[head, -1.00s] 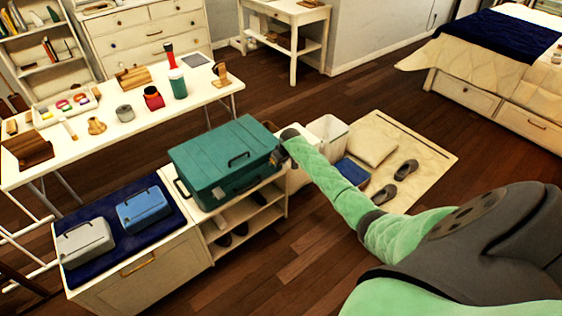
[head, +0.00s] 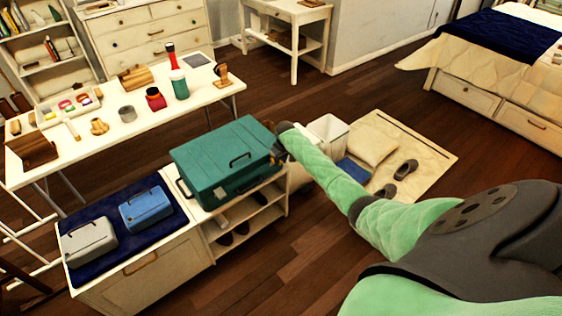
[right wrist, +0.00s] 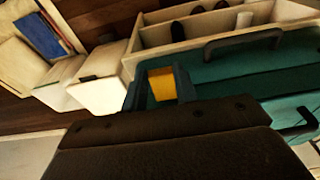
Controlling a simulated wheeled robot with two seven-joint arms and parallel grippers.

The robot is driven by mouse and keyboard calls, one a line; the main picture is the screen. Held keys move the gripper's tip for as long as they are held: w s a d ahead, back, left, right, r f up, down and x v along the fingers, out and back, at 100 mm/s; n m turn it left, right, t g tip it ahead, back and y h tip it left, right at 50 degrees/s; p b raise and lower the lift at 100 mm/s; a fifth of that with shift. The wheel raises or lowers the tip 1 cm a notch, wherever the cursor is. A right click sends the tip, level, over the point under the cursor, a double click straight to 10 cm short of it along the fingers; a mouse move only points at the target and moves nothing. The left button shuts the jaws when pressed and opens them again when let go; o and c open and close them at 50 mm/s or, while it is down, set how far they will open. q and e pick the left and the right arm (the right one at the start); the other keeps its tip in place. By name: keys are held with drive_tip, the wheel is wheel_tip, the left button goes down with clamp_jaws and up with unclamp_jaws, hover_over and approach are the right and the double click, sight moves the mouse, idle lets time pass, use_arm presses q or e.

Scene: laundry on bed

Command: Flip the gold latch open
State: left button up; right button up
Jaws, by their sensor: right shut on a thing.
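The teal case (head: 222,165) lies closed on the low white shelf unit in the head view. It also fills the right side of the right wrist view (right wrist: 245,75), with its dark handle (right wrist: 243,42). The gold latch (right wrist: 162,84) shows as a yellow piece between my right gripper's fingers in the right wrist view. My right gripper (right wrist: 160,88) is shut on it at the case's right end. In the head view the right gripper (head: 279,152) is small and dark against that end. How far the latch is turned is hidden. My left gripper is out of view.
A grey case (head: 87,243) and a blue case (head: 146,209) lie on the navy cushion left of the teal case. A white bin (head: 328,129) stands right of the shelf unit. A long white table (head: 120,128) with several small objects stands behind.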

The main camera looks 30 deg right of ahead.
drive_tip(key=o, duration=1)
use_arm(q)
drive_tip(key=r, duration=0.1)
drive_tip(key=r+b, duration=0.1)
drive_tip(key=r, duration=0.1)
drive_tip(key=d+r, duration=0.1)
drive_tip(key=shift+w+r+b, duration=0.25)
drive_tip(key=shift+b, duration=0.1)
use_arm(e)
drive_tip(key=r, duration=0.5)
drive_tip(key=s+r, duration=0.1)
drive_tip(key=r, duration=0.1)
drive_tip(key=shift+r, duration=0.35)
